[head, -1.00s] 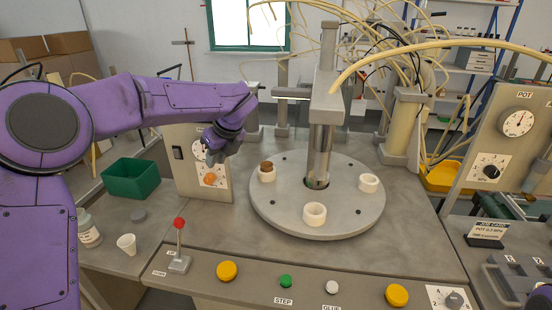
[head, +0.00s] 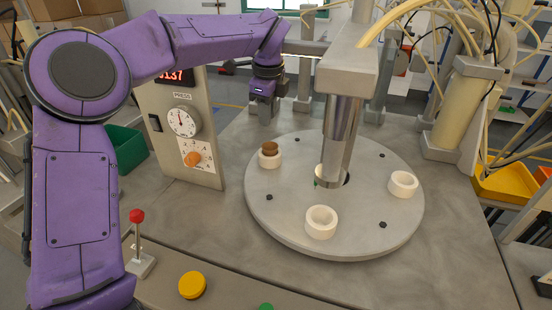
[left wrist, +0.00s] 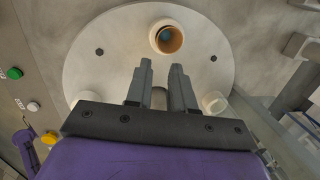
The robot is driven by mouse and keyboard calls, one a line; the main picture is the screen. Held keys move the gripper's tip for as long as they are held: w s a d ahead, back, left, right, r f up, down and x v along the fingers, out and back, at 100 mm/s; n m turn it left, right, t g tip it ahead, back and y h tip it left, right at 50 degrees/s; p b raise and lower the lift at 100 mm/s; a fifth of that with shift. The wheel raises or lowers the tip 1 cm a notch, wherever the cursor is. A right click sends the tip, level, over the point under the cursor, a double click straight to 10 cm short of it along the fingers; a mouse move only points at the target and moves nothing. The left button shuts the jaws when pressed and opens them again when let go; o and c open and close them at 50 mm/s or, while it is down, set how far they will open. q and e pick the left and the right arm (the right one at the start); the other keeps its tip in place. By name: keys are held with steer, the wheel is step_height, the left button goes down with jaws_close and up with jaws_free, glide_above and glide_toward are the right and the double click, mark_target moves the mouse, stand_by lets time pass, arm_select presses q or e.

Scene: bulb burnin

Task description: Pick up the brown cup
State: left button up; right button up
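The brown cup (head: 270,147) sits in a white ring-shaped holder (head: 270,161) at the left back of the round grey turntable (head: 290,220). My left gripper (head: 264,118) points down behind the turntable's far left edge, beyond the cup and apart from it. In the left wrist view the two fingers (left wrist: 161,66) stand a small gap apart with nothing between them. A white ring with a brown inside (left wrist: 167,38) lies past the fingertips there; I cannot tell if it is the cup. My right gripper is not in view.
A grey press column (head: 342,140) stands over the turntable's middle. Two empty white holders (head: 321,222) (head: 403,184) are at its front and right. A gauge panel (head: 180,130) stands left, with a red-knobbed lever (head: 138,217) in front. A green bin (head: 126,150) is behind the panel.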

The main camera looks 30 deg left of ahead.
mark_target(267, 151)
arm_select(q)
steer(key=f, duration=0.3)
steer(key=w+f, duration=0.1)
steer(key=f, duration=0.1)
steer(key=shift+a+f, duration=0.15)
steer(key=shift+a, duration=0.15)
steer(key=shift+f, duration=0.35)
steer(key=f, duration=0.1)
steer(key=f+p, duration=0.1)
steer(key=f, duration=0.1)
steer(key=f+p, duration=0.1)
steer(key=f, duration=0.1)
steer(key=shift+w+a+f, duration=0.2)
steer(key=shift+w+a, duration=0.05)
steer(key=shift+a, duration=0.05)
jaws_close()
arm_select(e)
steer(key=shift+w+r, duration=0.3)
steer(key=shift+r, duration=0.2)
